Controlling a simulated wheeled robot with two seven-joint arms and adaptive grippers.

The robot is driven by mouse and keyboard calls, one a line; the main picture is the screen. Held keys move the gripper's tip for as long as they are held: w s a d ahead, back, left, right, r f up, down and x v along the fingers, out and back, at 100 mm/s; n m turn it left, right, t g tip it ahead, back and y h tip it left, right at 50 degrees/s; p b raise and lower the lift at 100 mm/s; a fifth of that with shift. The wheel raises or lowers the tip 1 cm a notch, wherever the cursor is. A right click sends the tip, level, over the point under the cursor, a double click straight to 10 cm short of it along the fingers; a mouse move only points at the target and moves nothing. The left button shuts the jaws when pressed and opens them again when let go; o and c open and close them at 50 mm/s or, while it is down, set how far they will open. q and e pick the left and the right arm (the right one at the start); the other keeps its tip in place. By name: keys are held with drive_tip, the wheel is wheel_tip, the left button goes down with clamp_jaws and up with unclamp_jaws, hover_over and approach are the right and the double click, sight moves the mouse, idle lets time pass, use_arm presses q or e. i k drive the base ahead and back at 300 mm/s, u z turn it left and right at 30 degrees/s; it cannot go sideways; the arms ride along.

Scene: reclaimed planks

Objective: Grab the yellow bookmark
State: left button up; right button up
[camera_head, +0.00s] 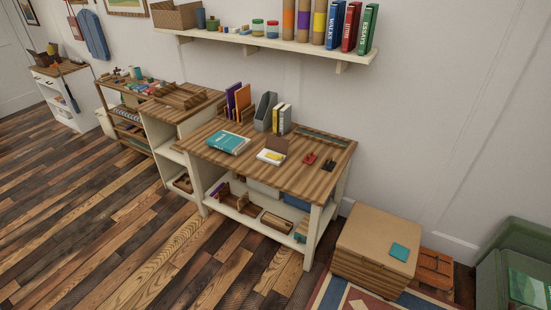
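A small yellow item (273,156) lies on or in a small white tray or box (262,158) on the wooden worktable (305,180). It may be the yellow bookmark, but it is too small to tell for sure. A brown flap or card stands at its back edge. Neither of my grippers is in view, and nothing touches the yellow item.
A teal book (228,142) lies left of the tray. A red item (310,159) and a dark item (328,165) lie to its right. A grey file holder (265,111) and upright books stand behind. A wall shelf (270,42) hangs above. Open plank floor lies in front.

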sight(270, 155)
drive_tip(key=u, duration=0.4)
drive_tip(key=i, duration=0.5)
drive_tip(key=u, duration=0.65)
drive_tip(key=i, duration=1.45)
drive_tip(key=z, duration=0.6)
